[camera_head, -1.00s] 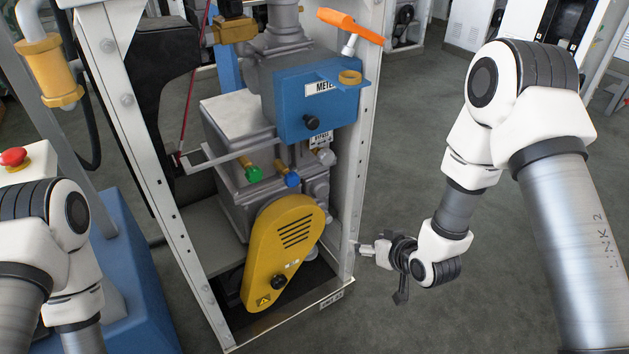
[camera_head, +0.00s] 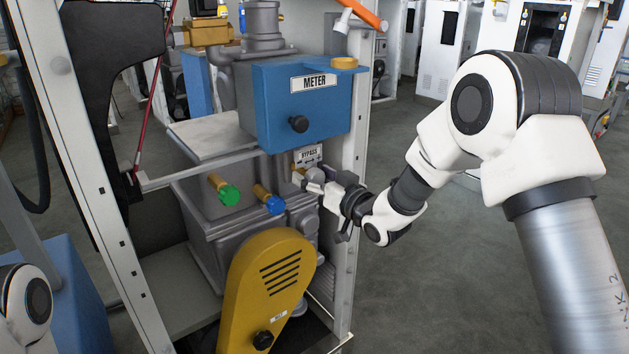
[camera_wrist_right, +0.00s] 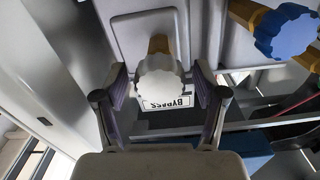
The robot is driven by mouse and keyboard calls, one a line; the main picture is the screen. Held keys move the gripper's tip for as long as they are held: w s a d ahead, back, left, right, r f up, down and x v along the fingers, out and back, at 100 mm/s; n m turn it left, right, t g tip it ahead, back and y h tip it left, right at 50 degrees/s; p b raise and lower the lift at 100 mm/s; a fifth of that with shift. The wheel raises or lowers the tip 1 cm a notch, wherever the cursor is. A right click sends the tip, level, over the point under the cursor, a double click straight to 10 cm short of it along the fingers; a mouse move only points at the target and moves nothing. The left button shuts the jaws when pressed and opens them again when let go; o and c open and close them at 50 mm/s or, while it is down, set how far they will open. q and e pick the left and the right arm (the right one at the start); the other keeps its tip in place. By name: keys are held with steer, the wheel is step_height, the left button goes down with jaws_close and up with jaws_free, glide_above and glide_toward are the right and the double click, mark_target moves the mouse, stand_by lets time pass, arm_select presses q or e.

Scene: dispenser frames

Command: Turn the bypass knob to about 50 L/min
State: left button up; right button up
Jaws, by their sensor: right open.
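The bypass knob (camera_wrist_right: 160,80) is a pale, scalloped cap on a brass stem. It sits between the two open fingers of my right gripper (camera_wrist_right: 160,98) in the right wrist view, with space visible on both sides. The BYPASS label (camera_wrist_right: 166,101) shows upside down just behind it. In the head view the label (camera_head: 309,154) is above my right gripper (camera_head: 308,178), which hides most of the knob. I cannot read any flow scale or pointer. My left gripper is out of view; only part of my left arm shows at the lower left.
A blue knob (camera_head: 275,204) and a green knob (camera_head: 229,195) stick out left of the bypass knob. The blue METER box (camera_head: 300,105) is above, the yellow cover (camera_head: 262,290) below. A white frame post (camera_head: 346,250) stands close to my right wrist.

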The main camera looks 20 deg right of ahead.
steer(key=c, duration=1.2)
steer(key=shift+o, duration=0.3)
steer(key=shift+n, duration=0.4)
steer(key=shift+r+n+p, duration=0.1)
steer(key=shift+n+p, duration=0.3)
steer(key=shift+n, duration=0.6)
steer(key=n, duration=0.2)
steer(key=shift+n, duration=0.3)
steer(key=n, duration=0.3)
steer(key=shift+a+p, duration=0.1)
steer(key=shift+p, duration=0.2)
steer(key=shift+s+n, duration=0.1)
steer(key=shift+n, duration=1.5)
